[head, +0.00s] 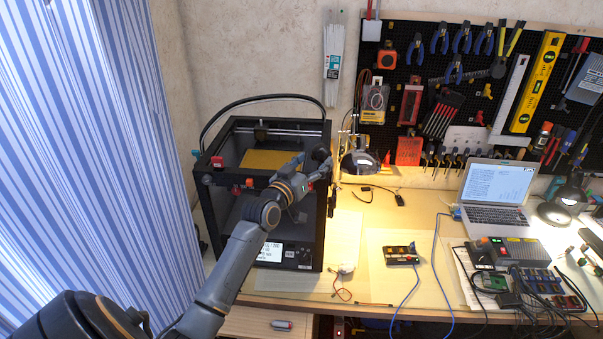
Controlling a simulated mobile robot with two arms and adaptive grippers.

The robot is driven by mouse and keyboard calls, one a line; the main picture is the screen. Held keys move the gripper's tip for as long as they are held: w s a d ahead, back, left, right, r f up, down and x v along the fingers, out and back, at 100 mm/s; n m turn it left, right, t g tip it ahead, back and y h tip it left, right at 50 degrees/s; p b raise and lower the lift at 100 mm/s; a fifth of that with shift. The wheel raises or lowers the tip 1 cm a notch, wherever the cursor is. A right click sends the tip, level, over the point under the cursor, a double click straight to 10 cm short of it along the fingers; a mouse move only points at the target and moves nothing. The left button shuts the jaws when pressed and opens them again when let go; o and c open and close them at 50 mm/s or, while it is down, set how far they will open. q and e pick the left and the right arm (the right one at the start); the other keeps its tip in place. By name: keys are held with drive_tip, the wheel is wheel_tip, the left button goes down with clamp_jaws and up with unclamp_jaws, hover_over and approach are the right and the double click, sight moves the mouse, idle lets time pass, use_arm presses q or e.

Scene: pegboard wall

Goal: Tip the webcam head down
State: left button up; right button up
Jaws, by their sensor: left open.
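A small dark rounded object, which looks like the webcam head (320,153), is at the upper right front corner of the black 3D printer (327,215). My left gripper (313,164) is open right beside it, with its fingers pointing up and to the right. One finger is left of the dark object and the other is just below it. I cannot tell whether a finger touches it. Its tilt is too small to make out. My right gripper is not in view.
A desk lamp (360,163) stands just right of the printer. A laptop (494,190), a small dark board (400,255) and cabled electronics lie further right on the wooden bench (345,240). A tool-covered pegboard (480,88) hangs behind. A striped curtain (90,130) is at left.

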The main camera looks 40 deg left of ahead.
use_arm(q)
drive_tip(key=s, duration=0.6)
drive_tip(key=shift+s+d, duration=0.3)
drive_tip(key=shift+d, duration=0.1)
